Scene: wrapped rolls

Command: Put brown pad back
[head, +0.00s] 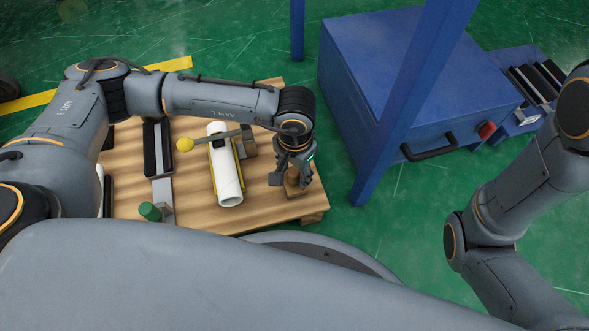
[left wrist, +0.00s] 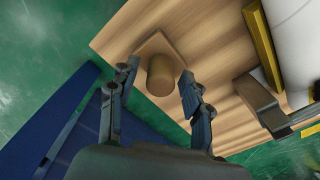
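The brown pad (head: 294,187) is a square wooden-looking plate with a round knob. It lies on the wooden pallet (head: 262,209) near its right edge in the head view. In the left wrist view the pad (left wrist: 160,74) shows with its knob upward, between the fingertips. My left gripper (head: 290,177) points down over it. In the left wrist view the left gripper (left wrist: 159,70) is open, with a finger on each side of the knob and visible gaps. My right gripper is out of view; only part of that arm shows at the right.
A white roll (head: 224,172) in a yellow-edged holder lies left of my left gripper. A yellow ball handle (head: 185,144) and a green knob (head: 150,212) are farther left. A blue post (head: 405,110) and blue cabinet (head: 400,60) stand right of the pallet.

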